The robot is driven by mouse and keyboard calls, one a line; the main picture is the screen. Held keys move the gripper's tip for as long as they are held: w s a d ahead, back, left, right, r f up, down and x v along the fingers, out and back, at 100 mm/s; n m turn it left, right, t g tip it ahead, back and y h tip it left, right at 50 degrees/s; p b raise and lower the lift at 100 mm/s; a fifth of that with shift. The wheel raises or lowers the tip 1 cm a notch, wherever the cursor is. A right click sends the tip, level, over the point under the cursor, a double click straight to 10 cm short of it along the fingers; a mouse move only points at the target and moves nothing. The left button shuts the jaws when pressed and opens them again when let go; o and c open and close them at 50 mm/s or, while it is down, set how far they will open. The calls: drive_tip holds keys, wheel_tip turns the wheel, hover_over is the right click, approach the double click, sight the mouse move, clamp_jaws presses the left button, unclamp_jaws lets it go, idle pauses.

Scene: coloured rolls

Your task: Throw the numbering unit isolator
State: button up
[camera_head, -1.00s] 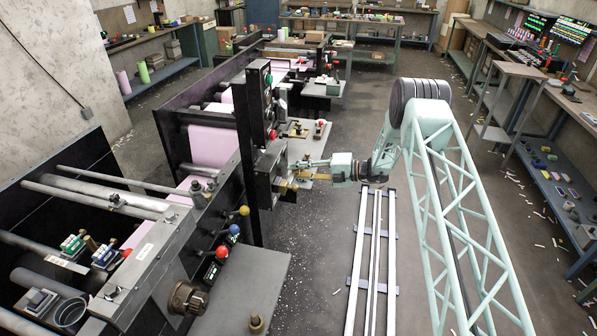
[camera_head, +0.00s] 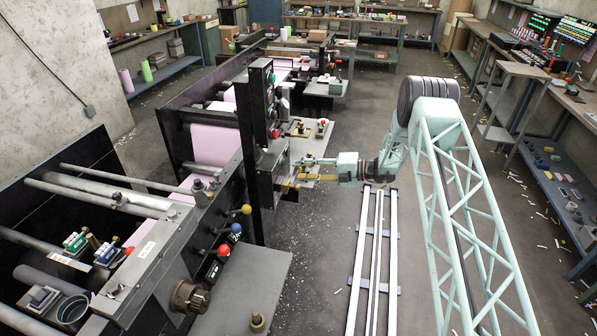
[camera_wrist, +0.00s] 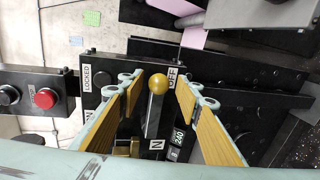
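The isolator is a dark box (camera_head: 267,184) on the side of the machine. In the wrist view its lever is a black bar with a yellow ball knob (camera_wrist: 158,83) at its end. Labels LOCKED and OFF show to the left and right of the knob, and N and 240 below it. My gripper (camera_wrist: 157,90) is open, with one finger on each side of the knob. Gaps show between the knob and both fingers. In the head view my gripper (camera_head: 299,174) is beside the isolator box, and the knob is hard to make out.
A red button (camera_wrist: 45,98) on a dark panel is left of my gripper. Yellow, blue and red ball-headed levers (camera_head: 236,228) stand on the near machine. Pink web (camera_head: 213,144) runs through the rollers. White rails (camera_head: 372,265) lie on the floor below the arm.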

drive_tip(key=v, duration=1)
drive_tip(key=shift+d, duration=0.2)
drive_tip(key=shift+s+r, duration=0.1)
